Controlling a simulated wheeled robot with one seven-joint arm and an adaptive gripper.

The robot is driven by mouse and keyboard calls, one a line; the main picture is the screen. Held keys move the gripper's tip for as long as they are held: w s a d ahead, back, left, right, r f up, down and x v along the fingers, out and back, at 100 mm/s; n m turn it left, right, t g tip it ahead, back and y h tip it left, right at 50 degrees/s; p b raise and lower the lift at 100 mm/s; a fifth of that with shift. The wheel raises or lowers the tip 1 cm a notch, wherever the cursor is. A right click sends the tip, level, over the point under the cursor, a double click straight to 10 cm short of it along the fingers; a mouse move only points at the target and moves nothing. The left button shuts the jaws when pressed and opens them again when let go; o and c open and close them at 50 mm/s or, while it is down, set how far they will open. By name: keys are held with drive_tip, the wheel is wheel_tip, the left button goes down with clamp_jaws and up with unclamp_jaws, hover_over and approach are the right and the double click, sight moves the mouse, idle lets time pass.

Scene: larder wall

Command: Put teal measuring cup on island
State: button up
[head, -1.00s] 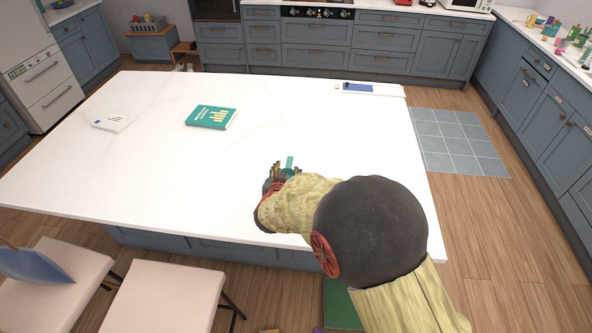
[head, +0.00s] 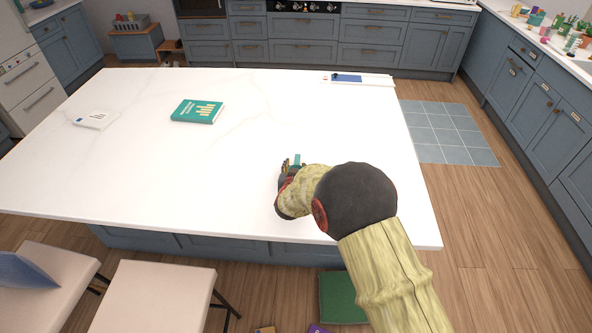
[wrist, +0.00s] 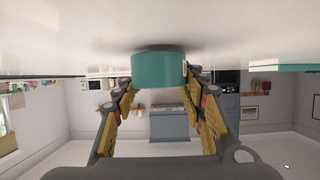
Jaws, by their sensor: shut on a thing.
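The teal measuring cup (wrist: 158,68) is between the two fingers of my gripper (wrist: 160,84), which is shut on it. In the wrist view the white island top fills the upper part, upside down, and the cup is close against it; I cannot tell whether they touch. In the head view only a small teal part of the cup (head: 297,159) shows beyond my gripper (head: 291,165), over the right front part of the island (head: 230,190). My arm hides the rest of the cup.
A teal book (head: 197,111), a small white booklet (head: 96,119) and a white and blue flat item (head: 360,79) lie on the island. The top around the cup is clear. Pale chairs (head: 150,298) stand at the front left, and a green object (head: 342,298) is on the floor.

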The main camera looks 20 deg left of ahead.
drive_tip(key=shift+f, duration=0.15)
drive_tip(key=shift+f, duration=0.15)
drive_tip(key=o, duration=1.2)
drive_tip(key=shift+s+r, duration=0.15)
drive_tip(key=shift+r, duration=0.15)
drive_tip(key=p+v, duration=0.2)
drive_tip(key=v, duration=0.9)
drive_tip(key=shift+s+d, duration=0.1)
drive_tip(key=shift+s, duration=0.3)
